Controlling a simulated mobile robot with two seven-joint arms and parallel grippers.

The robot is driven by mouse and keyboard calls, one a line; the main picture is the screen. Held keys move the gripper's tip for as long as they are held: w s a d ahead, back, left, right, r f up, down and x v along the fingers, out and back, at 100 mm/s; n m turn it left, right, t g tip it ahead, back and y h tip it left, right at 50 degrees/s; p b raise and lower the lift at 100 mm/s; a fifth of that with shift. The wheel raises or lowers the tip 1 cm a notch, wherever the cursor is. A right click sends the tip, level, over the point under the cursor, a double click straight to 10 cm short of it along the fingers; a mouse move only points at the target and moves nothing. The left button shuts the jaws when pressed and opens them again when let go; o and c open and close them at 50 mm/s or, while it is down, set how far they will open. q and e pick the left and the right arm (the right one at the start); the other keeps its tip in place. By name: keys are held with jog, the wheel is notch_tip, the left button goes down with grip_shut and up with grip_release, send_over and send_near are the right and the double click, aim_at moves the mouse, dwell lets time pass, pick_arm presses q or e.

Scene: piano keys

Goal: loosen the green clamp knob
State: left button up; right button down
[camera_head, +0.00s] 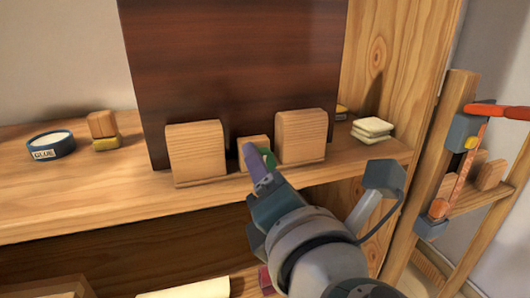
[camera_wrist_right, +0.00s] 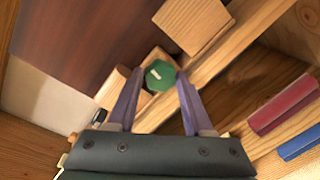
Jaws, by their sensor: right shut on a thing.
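The green clamp knob (camera_head: 268,158) sits in front of a small wooden block (camera_head: 257,142) at the foot of a dark wooden panel (camera_head: 235,70). In the right wrist view, the knob (camera_wrist_right: 160,75) is a green faceted shape with a pale mark on its face. My right gripper (camera_head: 259,160) reaches in from the lower right. Its purple fingers are shut on the knob, one on each side, as the wrist view (camera_wrist_right: 159,80) shows. In the head view the fingers hide part of the knob. My left gripper is in neither view.
Two larger wooden blocks (camera_head: 196,152) (camera_head: 301,136) flank the knob closely. A glue tin (camera_head: 50,146) and small stacked blocks (camera_head: 103,130) are at left on the shelf. A pale stack (camera_head: 372,129) lies at right. A bar clamp (camera_head: 463,150) is on the wooden rack.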

jog(key=shift+n, duration=0.7)
jog(key=shift+c, duration=1.4)
grip_release()
jog(key=p+v, duration=0.1)
jog(key=v, duration=0.9)
